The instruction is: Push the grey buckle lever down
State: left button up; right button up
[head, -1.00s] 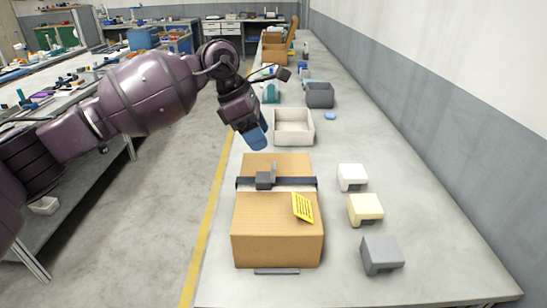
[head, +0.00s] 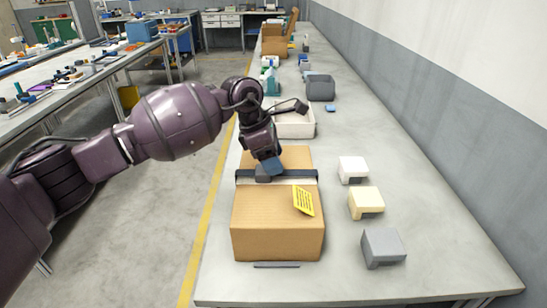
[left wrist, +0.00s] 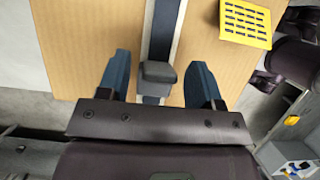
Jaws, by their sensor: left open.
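A cardboard box (head: 262,227) stands on the table with a dark strap (head: 300,175) across its top. The grey buckle (head: 263,178) sits on the strap, partly hidden by my left gripper in the head view. In the left wrist view the grey buckle lever (left wrist: 158,72) lies between the two blue fingers, with a gap on each side. My left gripper (head: 273,165) is open and empty, its fingers pointing down just above the box top at the buckle. Whether a finger touches the buckle cannot be told. My right gripper is in neither view.
A yellow label (head: 303,200) lies on the box top. White (head: 352,168), cream (head: 366,201) and grey (head: 383,246) blocks stand right of the box. A pale bin (head: 296,125) and a dark grey bin (head: 320,88) stand behind it. The table's right side is mostly clear.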

pick_arm(q)
jog(key=shift+c, duration=0.4)
jog(key=c, duration=0.9)
jog(key=shift+o, duration=0.2)
jog(key=shift+d, duration=0.1)
jog(key=y, duration=0.1)
jog(key=d+y, duration=0.1)
jog(key=shift+y, duration=0.4)
jog(key=shift+d+f+y, duration=0.2)
jog(key=shift+d+y, duration=0.1)
jog(key=shift+y, duration=0.7)
jog(key=shift+d+f+y, duration=0.2)
jog(key=shift+d+y, duration=0.1)
jog(key=shift+y, duration=0.7)
jog(key=o, duration=0.9)
